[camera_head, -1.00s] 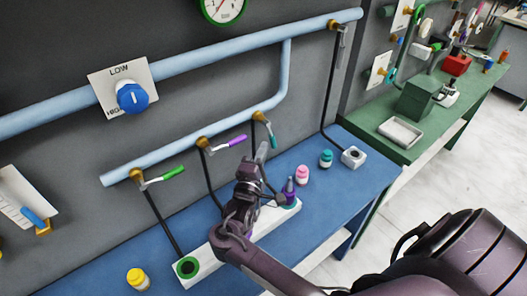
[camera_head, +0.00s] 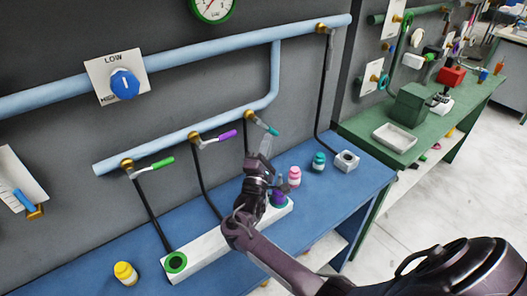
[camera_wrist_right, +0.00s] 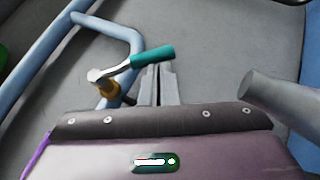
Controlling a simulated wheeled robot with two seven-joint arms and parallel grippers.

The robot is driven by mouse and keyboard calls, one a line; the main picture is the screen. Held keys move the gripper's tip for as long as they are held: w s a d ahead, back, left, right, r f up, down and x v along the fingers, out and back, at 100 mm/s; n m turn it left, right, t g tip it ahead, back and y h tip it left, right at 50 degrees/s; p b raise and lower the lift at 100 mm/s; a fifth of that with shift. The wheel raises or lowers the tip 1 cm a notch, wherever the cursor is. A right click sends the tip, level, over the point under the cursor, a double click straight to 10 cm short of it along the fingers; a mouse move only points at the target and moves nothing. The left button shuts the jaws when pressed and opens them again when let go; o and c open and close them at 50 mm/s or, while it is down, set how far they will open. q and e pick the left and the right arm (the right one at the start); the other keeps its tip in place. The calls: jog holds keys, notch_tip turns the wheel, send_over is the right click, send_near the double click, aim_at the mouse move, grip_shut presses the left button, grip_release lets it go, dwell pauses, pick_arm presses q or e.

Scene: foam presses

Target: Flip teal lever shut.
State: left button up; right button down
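The teal lever (camera_head: 273,130) sits on a brass valve at the right end of the pale blue pipe's lower branch. Its handle now slants right and slightly down in the head view. In the right wrist view, the teal handle (camera_wrist_right: 153,56) crosses just ahead of my fingertips, with its silver arm running to the brass valve. My right gripper (camera_head: 265,146) is shut and empty, just below the handle; its fingers (camera_wrist_right: 158,72) touch or nearly touch it. My left gripper is out of view.
Green (camera_head: 160,163) and purple (camera_head: 227,135) levers are along the same pipe. Pink (camera_head: 294,176) and teal (camera_head: 319,161) bottles and a white box (camera_head: 346,161) stand to the right on the blue bench.

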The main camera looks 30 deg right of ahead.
jog(key=d, duration=0.1)
jog(key=p, duration=0.1)
jog(key=d+r, duration=0.1)
jog(key=shift+w+d+p, duration=0.35)
jog(key=shift+p, duration=0.05)
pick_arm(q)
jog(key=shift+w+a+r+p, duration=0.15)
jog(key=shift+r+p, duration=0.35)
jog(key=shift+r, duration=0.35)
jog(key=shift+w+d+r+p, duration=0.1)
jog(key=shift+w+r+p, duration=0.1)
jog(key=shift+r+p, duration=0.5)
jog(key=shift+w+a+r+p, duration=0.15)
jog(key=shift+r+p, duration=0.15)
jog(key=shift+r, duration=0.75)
pick_arm(e)
jog(key=shift+d+r, duration=1.4)
jog(key=shift+r, duration=0.05)
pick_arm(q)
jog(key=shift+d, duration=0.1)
